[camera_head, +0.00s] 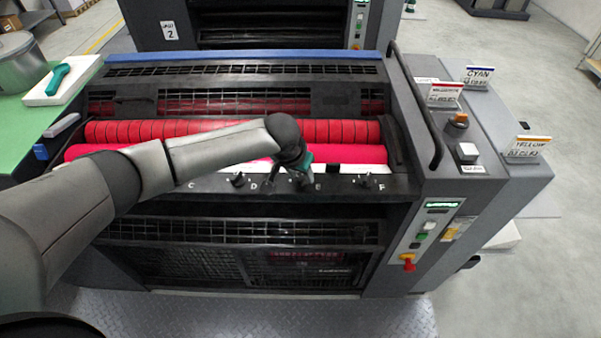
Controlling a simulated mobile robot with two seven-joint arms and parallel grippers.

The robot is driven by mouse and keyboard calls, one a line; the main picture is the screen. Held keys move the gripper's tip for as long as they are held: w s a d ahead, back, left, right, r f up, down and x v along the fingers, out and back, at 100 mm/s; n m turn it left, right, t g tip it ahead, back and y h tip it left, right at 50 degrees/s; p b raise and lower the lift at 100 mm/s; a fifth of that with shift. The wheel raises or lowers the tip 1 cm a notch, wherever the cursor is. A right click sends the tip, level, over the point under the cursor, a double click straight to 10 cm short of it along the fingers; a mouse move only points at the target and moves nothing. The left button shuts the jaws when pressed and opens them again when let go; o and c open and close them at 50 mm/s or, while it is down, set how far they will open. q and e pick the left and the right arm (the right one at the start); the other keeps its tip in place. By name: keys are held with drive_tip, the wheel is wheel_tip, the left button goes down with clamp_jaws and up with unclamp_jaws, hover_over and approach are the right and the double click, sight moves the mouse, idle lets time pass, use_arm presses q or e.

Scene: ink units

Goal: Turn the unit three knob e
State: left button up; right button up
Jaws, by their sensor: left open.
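The ink unit in front of me has a dark ledge (215,185) with a row of black knobs and white letters C, D, E and F. The letter E (318,187) shows just right of my left gripper (288,184). Knob e is mostly hidden behind the gripper, and I cannot tell whether the fingers touch it. The gripper is open and points down at the ledge, between letters D and E. Knob d (237,180) and knob f (366,181) stand clear on either side. My right gripper is not in view.
Red rollers (340,132) lie behind the ledge. A side console (480,190) with buttons and ink signs stands at the right. A green table (20,125) with a white tray (82,75) is at the left. Another unit, labelled 2 (170,32), stands behind.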

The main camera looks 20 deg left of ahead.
use_arm(q)
clamp_jaws()
idle(0.6)
